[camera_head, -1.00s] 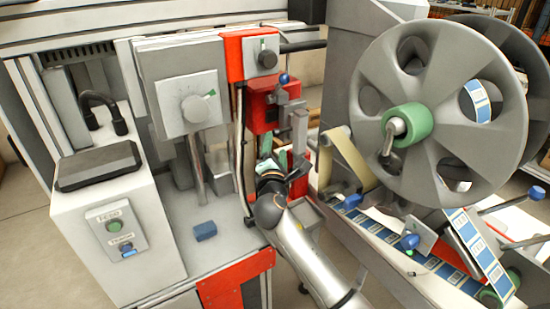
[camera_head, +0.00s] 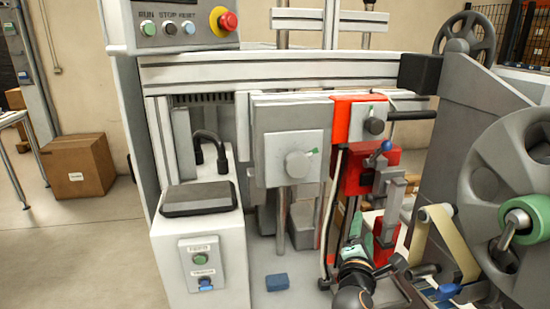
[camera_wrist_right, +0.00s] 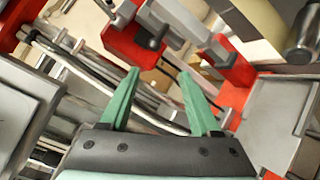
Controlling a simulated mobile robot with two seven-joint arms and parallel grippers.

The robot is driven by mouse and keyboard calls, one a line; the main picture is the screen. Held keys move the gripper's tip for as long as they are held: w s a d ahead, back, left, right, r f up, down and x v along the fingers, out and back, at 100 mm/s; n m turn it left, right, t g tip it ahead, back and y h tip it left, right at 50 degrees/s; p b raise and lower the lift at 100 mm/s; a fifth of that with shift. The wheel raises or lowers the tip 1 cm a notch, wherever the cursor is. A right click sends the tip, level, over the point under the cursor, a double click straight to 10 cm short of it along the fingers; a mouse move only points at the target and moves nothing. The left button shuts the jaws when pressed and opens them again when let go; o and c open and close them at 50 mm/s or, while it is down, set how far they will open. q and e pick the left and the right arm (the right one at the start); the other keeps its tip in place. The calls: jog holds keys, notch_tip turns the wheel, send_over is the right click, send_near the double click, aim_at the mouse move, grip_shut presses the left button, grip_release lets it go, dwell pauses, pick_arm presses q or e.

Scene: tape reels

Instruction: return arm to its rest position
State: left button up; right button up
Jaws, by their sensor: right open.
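My right gripper (camera_head: 352,248) is at the lower middle of the head view, in front of the machine and below its red block (camera_head: 366,170). My dark wrist and arm come up to it from the bottom edge. In the right wrist view the two green fingers of this gripper (camera_wrist_right: 160,74) stand apart, with nothing between them. Red and grey machine parts lie beyond the fingertips. My left gripper is in neither view.
The grey reel (camera_head: 485,180) and tan strip (camera_head: 448,245) stand close on the right. A white cabinet (camera_head: 203,235) with buttons is on the left. A small blue block (camera_head: 277,282) lies on the grey surface. A cardboard box (camera_head: 77,167) sits on open floor at far left.

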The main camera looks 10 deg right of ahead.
jog(key=s+a+f+m+g+y, duration=0.1)
jog(key=s+a+f+m+y, duration=0.15)
jog(key=f, duration=0.45)
jog(key=s+a+f+m+g+y, duration=0.1)
jog(key=s+f+y, duration=0.1)
jog(key=s+f, duration=0.3)
jog(key=s+a+f+m+g+y, duration=0.1)
jog(key=s+a+f+m+y, duration=0.1)
jog(key=f, duration=0.6)
jog(key=s+a+f+m+g+y, duration=0.1)
jog(key=s+f+m, duration=0.4)
jog(key=s, duration=0.5)
jog(key=s+a+f+m+g+y, duration=0.2)
jog(key=s+f+m, duration=0.4)
jog(key=s, duration=0.4)
jog(key=shift+a+f+y+p, duration=0.3)
jog(key=shift+a+y, duration=0.25)
jog(key=shift+a, duration=0.3)
